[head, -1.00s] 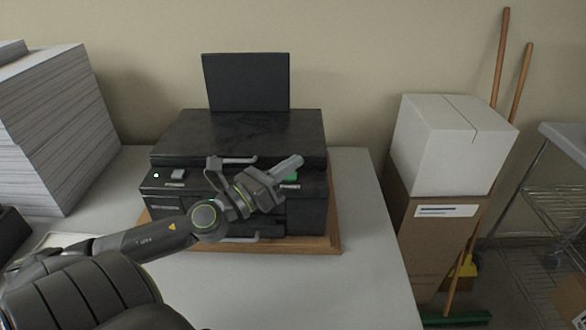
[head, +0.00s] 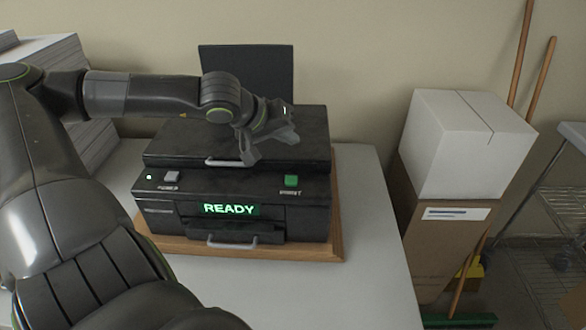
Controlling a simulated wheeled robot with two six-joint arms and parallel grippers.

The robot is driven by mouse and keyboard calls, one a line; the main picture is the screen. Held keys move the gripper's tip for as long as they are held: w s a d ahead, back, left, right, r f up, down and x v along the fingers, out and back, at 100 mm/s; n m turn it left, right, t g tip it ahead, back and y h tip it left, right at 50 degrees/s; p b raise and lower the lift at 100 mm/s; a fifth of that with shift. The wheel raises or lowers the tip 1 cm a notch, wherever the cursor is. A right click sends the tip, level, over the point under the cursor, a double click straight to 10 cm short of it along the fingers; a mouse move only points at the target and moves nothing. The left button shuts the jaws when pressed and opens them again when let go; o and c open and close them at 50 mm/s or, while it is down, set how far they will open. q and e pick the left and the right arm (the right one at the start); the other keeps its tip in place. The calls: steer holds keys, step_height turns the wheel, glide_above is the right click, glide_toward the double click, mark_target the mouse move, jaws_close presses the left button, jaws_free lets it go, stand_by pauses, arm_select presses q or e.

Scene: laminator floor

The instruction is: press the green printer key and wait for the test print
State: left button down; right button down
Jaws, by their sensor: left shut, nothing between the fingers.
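The black printer (head: 310,220) stands on a wooden board on the grey table. Its green key (head: 291,181) is at the right of the front top ledge, uncovered. A grey key (head: 171,177) and a small lit green lamp (head: 149,177) are at the left of that ledge. The front display (head: 229,209) is lit and reads READY. My left gripper (head: 272,150) is shut and empty, above the printer's lid, up and left of the green key and apart from it. No sheet of paper shows at the printer's front. My right gripper is out of view.
The wooden board (head: 180,245) sticks out around the printer. Stacks of paper (head: 62,55) stand at the left, partly behind my arm. A white box (head: 465,140) on a brown carton (head: 440,245) stands right of the table (head: 365,270). The table front is clear.

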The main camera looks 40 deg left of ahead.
mark_target(288, 181)
arm_select(q)
steer(key=shift+s+r, duration=0.1)
stand_by(0.3)
step_height(288, 181, down, 9)
steer(key=b, duration=0.8)
steer(key=shift+b, duration=0.35)
stand_by(1.5)
steer(key=shift+f+b, duration=0.35)
steer(key=shift+b, duration=0.05)
